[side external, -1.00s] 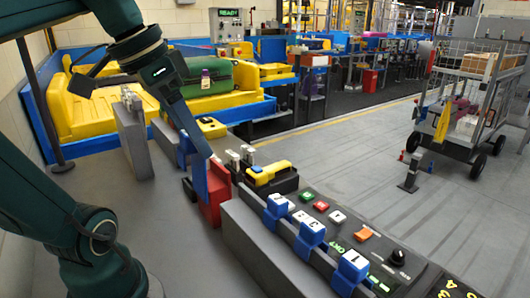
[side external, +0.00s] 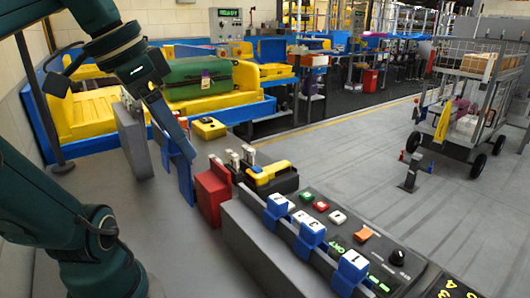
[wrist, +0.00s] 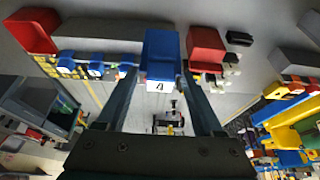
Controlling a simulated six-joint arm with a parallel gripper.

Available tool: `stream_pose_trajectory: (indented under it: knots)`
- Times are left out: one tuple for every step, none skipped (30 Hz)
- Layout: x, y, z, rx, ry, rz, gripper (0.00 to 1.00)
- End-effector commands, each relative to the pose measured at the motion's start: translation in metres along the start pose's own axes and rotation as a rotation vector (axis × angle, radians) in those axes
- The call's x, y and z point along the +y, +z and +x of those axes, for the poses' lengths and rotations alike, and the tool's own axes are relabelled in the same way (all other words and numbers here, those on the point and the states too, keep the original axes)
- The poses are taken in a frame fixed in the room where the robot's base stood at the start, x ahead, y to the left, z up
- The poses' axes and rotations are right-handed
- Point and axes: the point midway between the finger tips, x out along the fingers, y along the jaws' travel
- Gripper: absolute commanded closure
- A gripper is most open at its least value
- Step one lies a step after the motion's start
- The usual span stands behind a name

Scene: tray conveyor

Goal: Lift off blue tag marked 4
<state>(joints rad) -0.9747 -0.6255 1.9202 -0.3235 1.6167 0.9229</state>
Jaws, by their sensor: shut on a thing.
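The blue tag marked 4 (wrist: 162,48) is between the two fingers of my gripper (wrist: 161,84) in the wrist view, its white label facing the camera. In the side view my gripper (side external: 178,145) is shut on the blue tag (side external: 184,178) and holds it left of the red block (side external: 210,194), with a small gap. The label does not show from the side. Several other blue tags (side external: 311,233) with white labels sit along the grey rail (side external: 262,245) at the lower right.
A black panel with coloured buttons (side external: 338,216) lies beside the rail. A yellow-and-black device (side external: 270,174) stands behind the red block. A grey upright block (side external: 133,145) stands left of my gripper.

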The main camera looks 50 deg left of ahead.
Motion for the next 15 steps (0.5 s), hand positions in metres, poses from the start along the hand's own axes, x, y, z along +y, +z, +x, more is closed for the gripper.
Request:
stream_pose_trajectory:
  knots:
    - [0.000, -0.002, -0.003, 0.002, -0.001, 0.001, 1.00]
    - [-0.001, -0.002, -0.005, 0.002, -0.002, 0.001, 1.00]
    - [0.000, -0.003, -0.007, 0.002, -0.002, 0.001, 1.00]
    - [0.000, -0.004, -0.008, 0.001, -0.001, 0.001, 1.00]
    - [-0.001, -0.005, -0.010, 0.002, -0.002, 0.001, 1.00]
    - [0.000, -0.005, -0.012, 0.002, -0.001, 0.000, 1.00]
    - [0.000, -0.006, -0.013, 0.001, -0.001, 0.000, 1.00]
    - [0.000, -0.007, -0.015, 0.001, -0.001, 0.000, 1.00]
    - [0.000, -0.007, -0.017, 0.001, -0.002, 0.000, 1.00]
    - [-0.001, -0.008, -0.019, 0.002, -0.002, 0.001, 1.00]
    - [0.000, -0.009, -0.021, 0.001, -0.001, 0.001, 1.00]
    - [0.000, -0.010, -0.023, 0.002, -0.002, 0.001, 1.00]
    - [-0.001, -0.011, -0.024, 0.002, -0.002, 0.001, 1.00]
    - [-0.001, -0.011, -0.026, 0.002, -0.001, 0.001, 1.00]
    - [0.000, -0.012, -0.028, 0.001, -0.001, 0.001, 1.00]
